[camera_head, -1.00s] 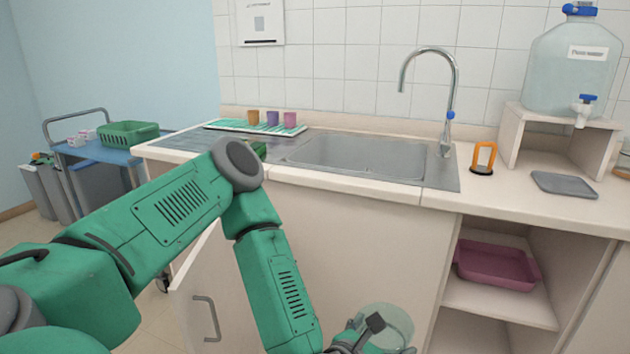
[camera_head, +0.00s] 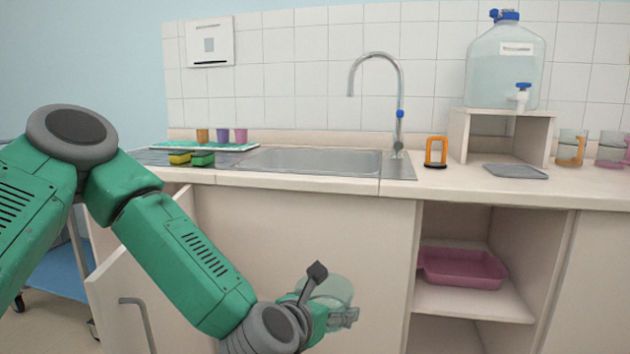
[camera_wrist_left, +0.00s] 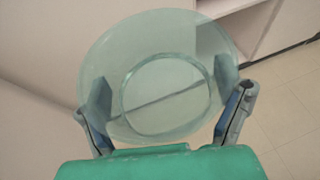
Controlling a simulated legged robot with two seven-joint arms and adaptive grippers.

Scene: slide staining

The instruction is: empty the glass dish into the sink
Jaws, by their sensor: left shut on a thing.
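The glass dish (camera_head: 330,290) is clear, greenish and round. My left gripper (camera_head: 335,312) is shut on it and holds it in front of the cabinet, below counter height. In the left wrist view the dish (camera_wrist_left: 165,85) sits between the two fingers (camera_wrist_left: 165,105), and I see no liquid that I can make out in it. The sink (camera_head: 310,162) is a steel basin set in the counter, above and behind the dish. A curved tap (camera_head: 400,110) stands at its back right. My right gripper is in no view.
A yellow sponge (camera_head: 180,158) and a green sponge (camera_head: 203,158) lie left of the sink. An orange-handled item (camera_head: 436,152) stands right of it. A cabinet door (camera_head: 125,285) hangs open at left. A pink tray (camera_head: 462,268) sits on the open shelf.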

